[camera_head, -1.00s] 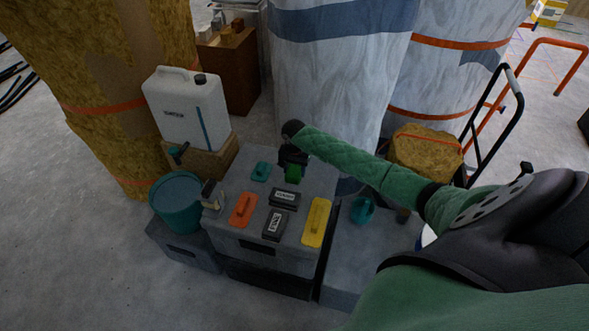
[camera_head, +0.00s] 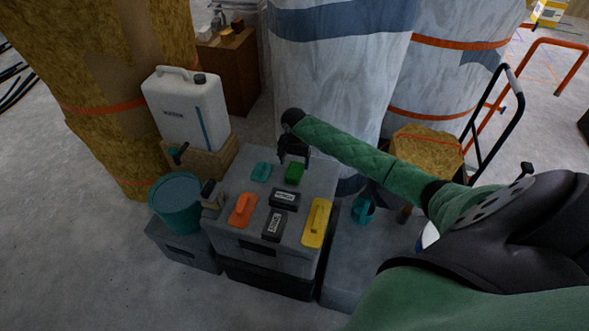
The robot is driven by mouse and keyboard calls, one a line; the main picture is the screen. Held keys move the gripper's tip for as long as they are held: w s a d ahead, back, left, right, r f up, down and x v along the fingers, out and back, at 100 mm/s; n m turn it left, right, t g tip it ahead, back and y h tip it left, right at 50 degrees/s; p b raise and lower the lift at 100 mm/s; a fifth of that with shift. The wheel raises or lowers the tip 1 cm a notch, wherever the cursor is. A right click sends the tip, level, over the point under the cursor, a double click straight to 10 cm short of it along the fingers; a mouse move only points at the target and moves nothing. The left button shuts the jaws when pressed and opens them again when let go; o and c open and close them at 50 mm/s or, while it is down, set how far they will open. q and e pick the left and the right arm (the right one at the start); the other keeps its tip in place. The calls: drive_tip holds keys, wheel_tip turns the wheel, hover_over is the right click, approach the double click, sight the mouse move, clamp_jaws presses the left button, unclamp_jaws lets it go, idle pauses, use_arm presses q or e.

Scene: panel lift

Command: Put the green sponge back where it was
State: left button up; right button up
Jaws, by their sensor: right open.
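The green sponge (camera_head: 295,175) lies on the top of the grey box (camera_head: 243,165), near its back edge. My right gripper (camera_head: 293,159) is just above and behind the sponge. It is open, and the sponge shows clear below it. Whether the fingertips still touch the sponge I cannot tell. My left gripper is out of the picture.
On the box lie a teal piece (camera_head: 261,172), an orange float (camera_head: 243,210), a yellow float (camera_head: 317,222) and two dark labelled blocks (camera_head: 284,198). A teal bucket (camera_head: 176,205) and white canister (camera_head: 188,112) stand left. A lower grey box (camera_head: 350,270) is at right.

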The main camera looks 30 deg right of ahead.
sight(294, 171)
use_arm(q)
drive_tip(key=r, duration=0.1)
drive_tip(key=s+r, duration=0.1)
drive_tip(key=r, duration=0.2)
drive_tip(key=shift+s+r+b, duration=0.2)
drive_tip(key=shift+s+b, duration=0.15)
use_arm(e)
wheel_tip(294, 171, up, 7)
drive_tip(key=shift+r, duration=0.2)
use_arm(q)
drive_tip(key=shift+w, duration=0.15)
